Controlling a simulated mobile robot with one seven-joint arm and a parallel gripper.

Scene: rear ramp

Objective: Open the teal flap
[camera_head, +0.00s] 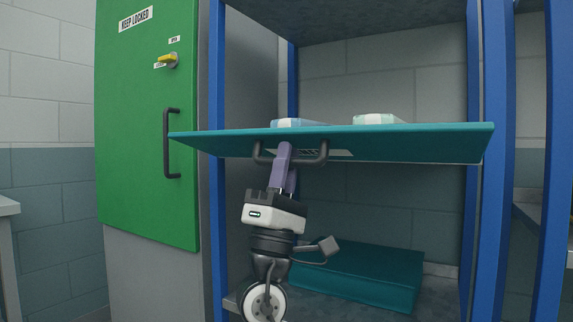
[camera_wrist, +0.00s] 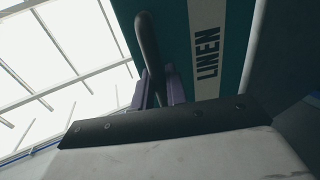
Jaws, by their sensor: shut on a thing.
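The teal flap (camera_head: 420,142) spans the blue-posted rack and sticks out nearly level, so I see its front edge and some of its underside. A dark bar handle (camera_head: 318,157) hangs below it near the middle. My gripper (camera_head: 286,148) reaches up from below with its purple fingers shut on the handle. In the wrist view the fingers (camera_wrist: 160,88) sit on either side of the dark handle bar (camera_wrist: 148,40). The flap's teal face (camera_wrist: 235,45) carries a white strip lettered LINEN (camera_wrist: 207,50). The fingertips' exact contact is partly hidden.
A blue-striped pack (camera_head: 298,122) and a green-striped pack (camera_head: 375,118) show above the flap's edge. A teal box (camera_head: 370,275) lies on the lower shelf. Blue posts (camera_head: 216,230) flank the bay. A green locked door (camera_head: 140,200) with its own dark handle stands left.

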